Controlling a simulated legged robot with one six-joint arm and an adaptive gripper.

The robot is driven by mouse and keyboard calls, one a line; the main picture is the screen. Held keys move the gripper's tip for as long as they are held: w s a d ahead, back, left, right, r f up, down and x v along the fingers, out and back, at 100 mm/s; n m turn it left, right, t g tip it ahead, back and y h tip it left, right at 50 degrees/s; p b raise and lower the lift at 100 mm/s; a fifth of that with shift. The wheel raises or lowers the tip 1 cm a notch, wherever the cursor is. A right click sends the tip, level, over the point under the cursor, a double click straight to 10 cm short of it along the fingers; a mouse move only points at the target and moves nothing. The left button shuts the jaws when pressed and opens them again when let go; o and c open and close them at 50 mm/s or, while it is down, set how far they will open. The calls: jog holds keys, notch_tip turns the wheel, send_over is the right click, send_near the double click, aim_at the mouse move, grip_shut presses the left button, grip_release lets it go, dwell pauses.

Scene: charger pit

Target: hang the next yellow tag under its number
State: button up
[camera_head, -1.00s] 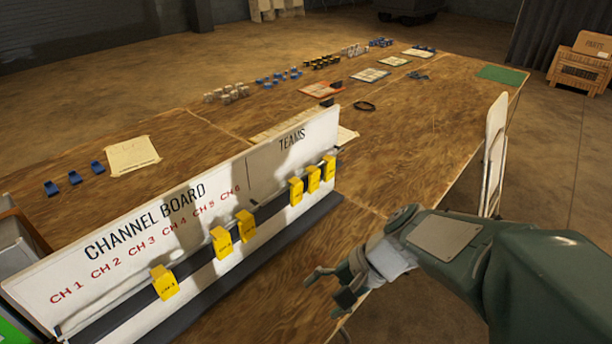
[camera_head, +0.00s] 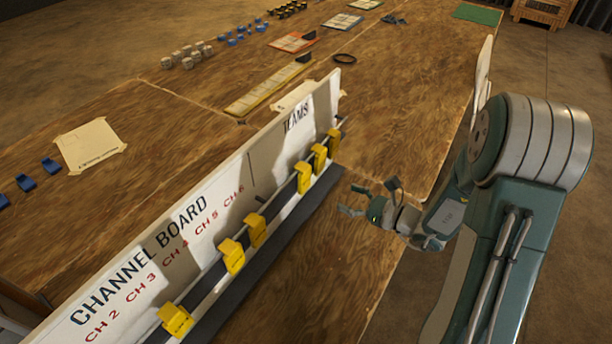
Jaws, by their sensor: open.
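The white channel board (camera_head: 215,225) stands on the table with red channel numbers on its left part and TEAMS on its right. Three yellow tags hang apart from the others on the rail under the channel part: a near one (camera_head: 175,319), a middle one (camera_head: 232,256) and a far one (camera_head: 256,230). Three more yellow tags hang under TEAMS, at the near (camera_head: 303,177), middle (camera_head: 319,157) and far (camera_head: 334,139) places. Their print is too small to read. My gripper (camera_head: 368,198) is open and empty, right of the TEAMS tags and apart from them.
A dark ledge (camera_head: 290,225) runs along the board's foot. Behind the board are a paper sheet (camera_head: 90,145), blue clips (camera_head: 26,182) and small blocks (camera_head: 183,56).

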aim_at(307, 176)
jog(key=x, duration=1.2)
jog(key=shift+s+a, duration=0.2)
jog(key=shift+s, duration=0.2)
jog(key=shift+w, duration=0.15)
jog(key=shift+d, duration=0.25)
jog(key=shift+a, duration=0.2)
jog(key=c, duration=0.9)
jog(key=shift+r, duration=0.15)
jog(key=shift+r, duration=0.8)
